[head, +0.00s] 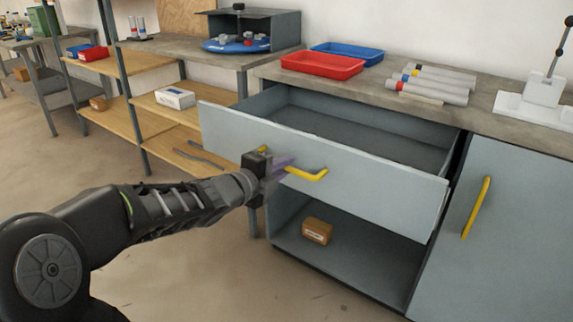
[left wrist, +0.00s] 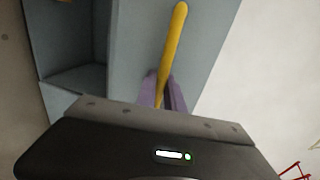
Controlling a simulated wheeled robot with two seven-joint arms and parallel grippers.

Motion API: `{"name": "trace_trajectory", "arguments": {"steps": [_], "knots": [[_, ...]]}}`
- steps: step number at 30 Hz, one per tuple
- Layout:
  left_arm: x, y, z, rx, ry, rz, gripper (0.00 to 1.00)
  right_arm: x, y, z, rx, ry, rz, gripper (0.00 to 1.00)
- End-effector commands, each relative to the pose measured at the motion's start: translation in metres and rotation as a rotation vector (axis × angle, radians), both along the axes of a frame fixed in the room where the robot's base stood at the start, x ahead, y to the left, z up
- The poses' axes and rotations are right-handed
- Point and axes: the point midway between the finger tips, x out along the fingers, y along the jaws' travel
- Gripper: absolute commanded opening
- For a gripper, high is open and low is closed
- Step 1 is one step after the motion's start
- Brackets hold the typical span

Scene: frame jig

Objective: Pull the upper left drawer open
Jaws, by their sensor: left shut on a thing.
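The upper left drawer (head: 370,172) is a grey drawer pulled well out of the bench, and its inside looks empty. Its yellow bar handle (head: 312,175) runs along the front face. My left gripper (head: 280,166) is shut on the handle, toward its left part. In the left wrist view the handle (left wrist: 173,48) passes between the purple fingers (left wrist: 163,92). My right gripper is in neither view.
Below the drawer is an open compartment with a brown box (head: 317,230). A grey door (head: 510,235) with a yellow handle is at the right. The worktop holds a red tray (head: 322,65), a blue tray (head: 347,52) and several tubes (head: 430,84). Shelves (head: 165,105) stand at the left.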

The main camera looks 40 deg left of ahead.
Motion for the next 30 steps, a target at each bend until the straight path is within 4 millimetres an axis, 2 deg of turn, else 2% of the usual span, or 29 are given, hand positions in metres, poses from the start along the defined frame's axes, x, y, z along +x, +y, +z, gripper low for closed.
{"name": "trace_trajectory", "arguments": {"steps": [11, 12, 20, 30], "knots": [[-0.0014, -0.0003, -0.0013, 0.0, 0.002, 0.0, 0.0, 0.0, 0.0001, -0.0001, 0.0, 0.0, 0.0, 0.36], [-0.0014, -0.0003, -0.0012, 0.0, 0.002, 0.0, 0.13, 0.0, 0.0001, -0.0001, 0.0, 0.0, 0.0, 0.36], [-0.0012, -0.0002, -0.0005, 0.0, 0.001, 0.0, 0.34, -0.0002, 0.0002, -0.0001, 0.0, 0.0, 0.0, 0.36], [-0.0051, 0.0001, 0.0019, 0.0, -0.001, 0.001, 0.34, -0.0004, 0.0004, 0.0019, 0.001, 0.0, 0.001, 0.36]]}}
